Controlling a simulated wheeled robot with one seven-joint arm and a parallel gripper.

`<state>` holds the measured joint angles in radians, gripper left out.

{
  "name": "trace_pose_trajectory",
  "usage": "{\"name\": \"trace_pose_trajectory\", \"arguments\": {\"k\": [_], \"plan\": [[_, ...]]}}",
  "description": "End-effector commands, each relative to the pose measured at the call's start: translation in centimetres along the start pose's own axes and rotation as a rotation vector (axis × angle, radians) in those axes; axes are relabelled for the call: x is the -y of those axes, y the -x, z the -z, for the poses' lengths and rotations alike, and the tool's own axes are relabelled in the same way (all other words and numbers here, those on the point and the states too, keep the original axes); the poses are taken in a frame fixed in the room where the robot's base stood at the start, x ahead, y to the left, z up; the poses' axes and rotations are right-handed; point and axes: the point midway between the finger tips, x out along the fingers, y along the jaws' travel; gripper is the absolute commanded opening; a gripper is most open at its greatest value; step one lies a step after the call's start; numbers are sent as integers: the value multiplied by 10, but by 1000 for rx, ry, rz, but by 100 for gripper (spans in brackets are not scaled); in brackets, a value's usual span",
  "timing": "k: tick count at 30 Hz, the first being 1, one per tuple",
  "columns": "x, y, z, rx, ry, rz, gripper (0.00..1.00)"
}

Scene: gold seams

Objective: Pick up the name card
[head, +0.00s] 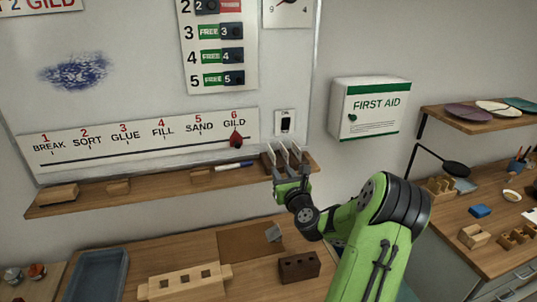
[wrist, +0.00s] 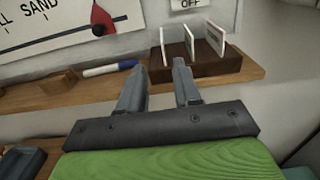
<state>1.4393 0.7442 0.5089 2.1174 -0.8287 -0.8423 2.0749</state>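Several thin white cards stand upright in a dark wooden holder (wrist: 205,68) at the right end of the wall shelf. In the wrist view I see a left card (wrist: 163,46), a middle card (wrist: 189,43) and a right card (wrist: 216,38). They are nearly edge-on, and I cannot read any name on them. My gripper (wrist: 157,68) is open and empty, its fingers pointing toward the holder's left part, just in front of it. In the head view my gripper (head: 290,174) partly hides the holder and cards.
The shelf (head: 140,191) also bears wooden blocks and a blue-capped marker (head: 233,165) left of the holder. A switch plate (head: 285,122) is on the wall above. A bench below carries a dark block (head: 299,267) and a blue-grey tray (head: 97,275).

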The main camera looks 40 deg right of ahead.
Motion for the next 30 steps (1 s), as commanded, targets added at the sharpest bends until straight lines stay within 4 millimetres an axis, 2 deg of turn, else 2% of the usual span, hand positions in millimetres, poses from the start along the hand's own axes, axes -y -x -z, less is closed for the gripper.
{"name": "trace_pose_trajectory", "arguments": {"k": [1, 6, 11, 18, 21, 27, 30], "plan": [[-1, -14, -6, 1, 1, -2, 33], [-1, -53, -5, 2, 2, -2, 33], [-1, -71, -2, 0, 1, -1, 33], [0, -112, 0, 0, 3, -1, 33], [0, -119, 1, -2, 3, 0, 33], [0, -120, 2, -2, 3, 0, 33], [0, -119, 2, -2, 3, 0, 18]]}}
